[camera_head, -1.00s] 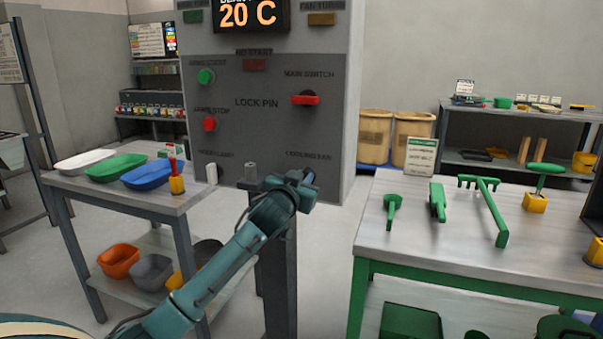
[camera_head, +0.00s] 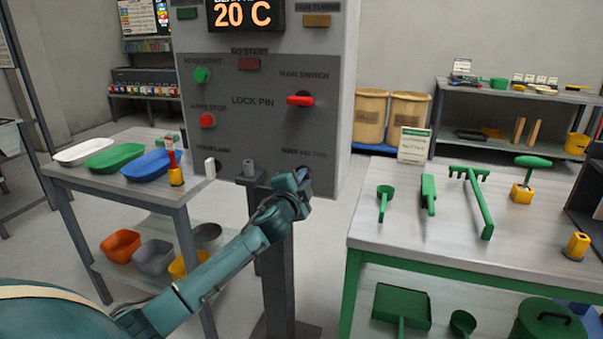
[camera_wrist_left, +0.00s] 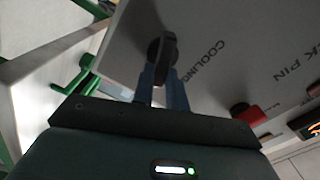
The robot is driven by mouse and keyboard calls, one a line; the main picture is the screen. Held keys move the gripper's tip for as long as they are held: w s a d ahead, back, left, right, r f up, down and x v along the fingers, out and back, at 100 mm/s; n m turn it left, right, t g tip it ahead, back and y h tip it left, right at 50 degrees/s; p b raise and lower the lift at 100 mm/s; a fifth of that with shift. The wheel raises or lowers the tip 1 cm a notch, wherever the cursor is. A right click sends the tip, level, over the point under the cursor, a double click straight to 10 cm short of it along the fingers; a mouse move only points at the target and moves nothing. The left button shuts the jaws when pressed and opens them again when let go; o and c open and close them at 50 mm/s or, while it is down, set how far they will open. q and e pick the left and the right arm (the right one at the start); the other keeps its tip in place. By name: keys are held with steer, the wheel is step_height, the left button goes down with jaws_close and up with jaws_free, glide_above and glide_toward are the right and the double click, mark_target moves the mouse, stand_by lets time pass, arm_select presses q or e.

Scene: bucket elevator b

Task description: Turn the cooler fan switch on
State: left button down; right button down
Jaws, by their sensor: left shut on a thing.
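The grey control panel (camera_head: 225,140) stands ahead, with a "COOLING FAN" label at its lower right. The cooler fan switch, a dark rotary knob (camera_wrist_left: 163,48), shows in the left wrist view beside the word "COOLING". My left gripper (camera_head: 304,176) is at the panel just below that label and hides the switch in the head view. In the left wrist view my left gripper (camera_wrist_left: 163,80) has its two blue fingers on either side of the knob, shut on it. My right gripper is out of view.
The red main switch (camera_head: 300,100) is above my left gripper, also seen in the wrist view (camera_wrist_left: 247,115). A grey post (camera_head: 275,260) stands before the panel. A table with green tools (camera_head: 380,225) is at right; a table with trays (camera_head: 65,178) is at left.

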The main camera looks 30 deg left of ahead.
arm_select(q)
steer(key=shift+d+f+m+p, duration=0.15)
steer(key=shift+m+p, duration=0.25)
steer(key=shift+m, duration=0.75)
steer(key=shift+a+f+m+p, duration=0.1)
steer(key=shift+m+p, duration=0.3)
steer(key=shift+m, duration=0.75)
steer(key=c, duration=1.4)
jaws_free()
steer(key=v, duration=1.3)
steer(key=shift+b, duration=0.35)
